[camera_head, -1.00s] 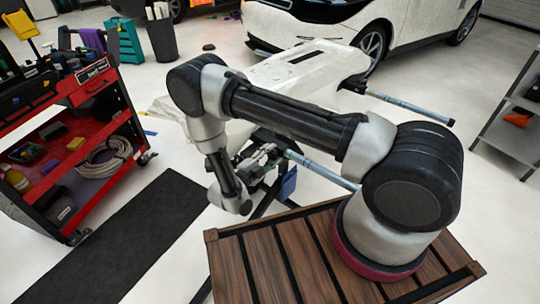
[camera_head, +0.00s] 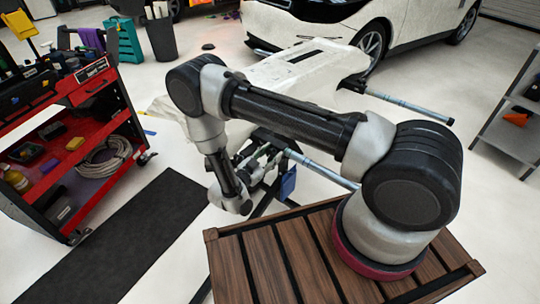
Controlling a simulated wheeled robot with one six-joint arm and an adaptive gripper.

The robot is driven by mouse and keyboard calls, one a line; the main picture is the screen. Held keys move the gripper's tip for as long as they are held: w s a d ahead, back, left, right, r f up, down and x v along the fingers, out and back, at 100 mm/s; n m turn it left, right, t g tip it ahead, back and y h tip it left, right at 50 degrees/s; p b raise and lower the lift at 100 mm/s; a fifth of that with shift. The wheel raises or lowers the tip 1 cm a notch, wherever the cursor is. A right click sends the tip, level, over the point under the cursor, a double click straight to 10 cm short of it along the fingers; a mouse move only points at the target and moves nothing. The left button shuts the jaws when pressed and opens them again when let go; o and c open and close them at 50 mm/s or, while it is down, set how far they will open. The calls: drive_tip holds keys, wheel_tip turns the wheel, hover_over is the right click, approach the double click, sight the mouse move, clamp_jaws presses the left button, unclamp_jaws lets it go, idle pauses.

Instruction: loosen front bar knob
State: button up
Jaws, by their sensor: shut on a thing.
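My gripper (camera_head: 266,162) is small in the view, at the end of my arm. It is beside the near end of the stand, where the front bar (camera_head: 322,170) meets the dark frame. The front bar is a blue-grey tube running down to the right, partly behind my arm. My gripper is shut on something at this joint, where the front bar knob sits. The knob itself is too small and too covered by the fingers to make out. The white panel (camera_head: 305,68) lies on the stand behind my arm.
A second grey bar (camera_head: 408,106) sticks out at the stand's right. A red tool cart (camera_head: 85,135) stands at left, with a black mat (camera_head: 135,240) before it. A grey shelf (camera_head: 515,125) is at right and a white car (camera_head: 400,30) behind.

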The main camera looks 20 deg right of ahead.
drive_tip(key=shift+n, duration=0.9)
drive_tip(key=o, duration=1)
drive_tip(key=v, duration=1.2)
